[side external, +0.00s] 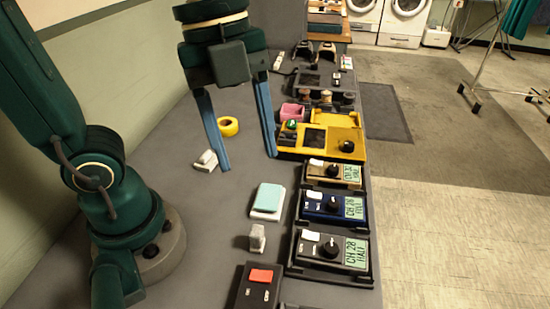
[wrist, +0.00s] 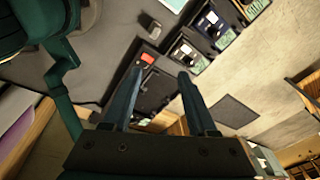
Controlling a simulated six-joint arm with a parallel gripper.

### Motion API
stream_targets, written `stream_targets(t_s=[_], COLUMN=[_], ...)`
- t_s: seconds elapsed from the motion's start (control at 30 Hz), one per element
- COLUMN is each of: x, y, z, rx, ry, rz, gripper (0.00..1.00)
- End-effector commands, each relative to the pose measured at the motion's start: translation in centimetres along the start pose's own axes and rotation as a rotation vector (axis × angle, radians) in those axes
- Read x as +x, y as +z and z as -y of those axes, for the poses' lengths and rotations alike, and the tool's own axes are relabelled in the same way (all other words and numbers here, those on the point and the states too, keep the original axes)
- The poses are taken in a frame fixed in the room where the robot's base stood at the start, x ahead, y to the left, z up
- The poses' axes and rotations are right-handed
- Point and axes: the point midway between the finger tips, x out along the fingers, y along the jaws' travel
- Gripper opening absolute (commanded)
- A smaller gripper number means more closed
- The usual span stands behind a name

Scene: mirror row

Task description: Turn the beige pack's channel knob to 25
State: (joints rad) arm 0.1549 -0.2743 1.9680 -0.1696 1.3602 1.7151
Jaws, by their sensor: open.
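The beige pack (side external: 313,170) sits in a dark cradle in the row along the table's right edge, in the side view. Its black channel knob (side external: 333,171) is in the middle, between a white piece on the left and a green display (side external: 352,174). The display's top line starts with CH, but its number is too small to read surely. My gripper (side external: 248,162) is open and empty, its blue fingers pointing down over the table left of the pack, apart from it. The wrist view shows both fingers wide apart (wrist: 167,75); I cannot surely pick out the beige pack there.
A blue pack (side external: 318,206) and a dark grey pack (side external: 310,252) stand nearer the camera, both showing CH 28. A yellow unit (side external: 320,133) with a knob stands just beyond. A yellow tape roll (side external: 228,126), mint-and-white box (side external: 268,200) and red-button box (side external: 261,276) lie around.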

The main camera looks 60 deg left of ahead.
Motion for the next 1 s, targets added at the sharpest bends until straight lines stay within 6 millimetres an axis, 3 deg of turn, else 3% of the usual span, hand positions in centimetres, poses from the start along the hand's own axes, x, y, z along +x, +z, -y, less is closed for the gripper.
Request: stream_targets(t_s=[0.53,0.67,0.77,0.9,1.0], x=[-0.1,0.1,1.3,3.7,6.0], y=[-0.2,-0.4,0.6,3.7,6.6], z=[0.9,4.1,7.9,12.7,15.0], rx=[-0.014,-0.173,-0.392,-0.721,-0.935], ry=[-0.025,-0.131,-0.201,-0.269,-0.291], rz=[-0.008,-0.042,-0.087,-0.142,-0.163], gripper=[0.58,0.58,0.58,0.58,0.58])
